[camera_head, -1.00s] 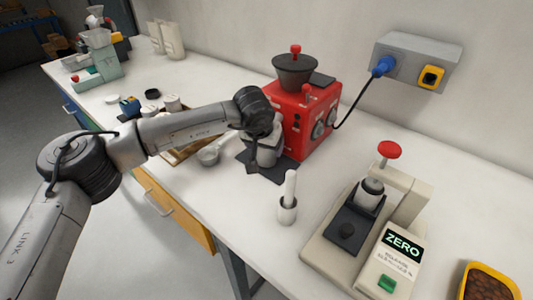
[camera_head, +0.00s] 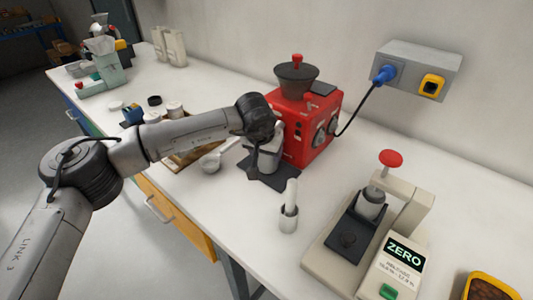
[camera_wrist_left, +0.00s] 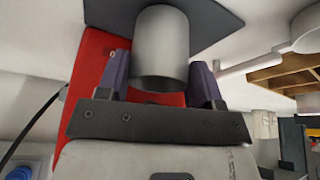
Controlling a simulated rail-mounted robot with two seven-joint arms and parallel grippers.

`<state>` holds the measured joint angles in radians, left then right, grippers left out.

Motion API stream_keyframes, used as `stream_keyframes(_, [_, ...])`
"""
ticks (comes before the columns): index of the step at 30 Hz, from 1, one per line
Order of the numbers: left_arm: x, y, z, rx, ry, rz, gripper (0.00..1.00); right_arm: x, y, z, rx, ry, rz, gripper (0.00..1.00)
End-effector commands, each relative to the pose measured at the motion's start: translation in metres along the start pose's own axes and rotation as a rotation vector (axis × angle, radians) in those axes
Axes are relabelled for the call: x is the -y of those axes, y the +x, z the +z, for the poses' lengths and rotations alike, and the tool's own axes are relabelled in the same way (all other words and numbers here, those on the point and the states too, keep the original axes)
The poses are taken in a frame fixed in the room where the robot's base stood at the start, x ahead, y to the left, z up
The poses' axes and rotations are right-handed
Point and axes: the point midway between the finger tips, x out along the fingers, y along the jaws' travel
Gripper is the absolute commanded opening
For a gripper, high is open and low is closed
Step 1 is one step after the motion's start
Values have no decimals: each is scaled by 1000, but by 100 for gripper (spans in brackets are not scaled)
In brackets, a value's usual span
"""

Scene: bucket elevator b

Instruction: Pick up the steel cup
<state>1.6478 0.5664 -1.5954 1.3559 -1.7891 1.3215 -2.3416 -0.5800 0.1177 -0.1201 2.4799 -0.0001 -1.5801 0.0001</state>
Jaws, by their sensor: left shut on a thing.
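The steel cup (camera_wrist_left: 161,42) is a plain grey cylinder. In the left wrist view it sits between the two dark fingers of my left gripper (camera_wrist_left: 161,75), which is shut on it. In the head view my left gripper (camera_head: 264,155) is in front of the red grinder, over a dark mat (camera_head: 268,180); its own body and arm largely hide the cup there. I cannot tell whether the cup still touches the mat. My right gripper is not in view.
The red grinder (camera_head: 306,125) stands close behind the gripper, with a cord to a wall socket box (camera_head: 417,68). A pale scoop (camera_head: 211,162) lies left.

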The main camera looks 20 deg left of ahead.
Motion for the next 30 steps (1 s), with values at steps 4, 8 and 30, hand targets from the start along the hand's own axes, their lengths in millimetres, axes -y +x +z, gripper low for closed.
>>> stream_keyframes(4, [0,-11,1,1,2,0,18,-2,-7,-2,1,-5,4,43])
stream_keyframes(8, [0,-17,14,1,3,1,18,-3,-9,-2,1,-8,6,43])
stream_keyframes(30, [0,-66,135,1,2,1,18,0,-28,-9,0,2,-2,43])
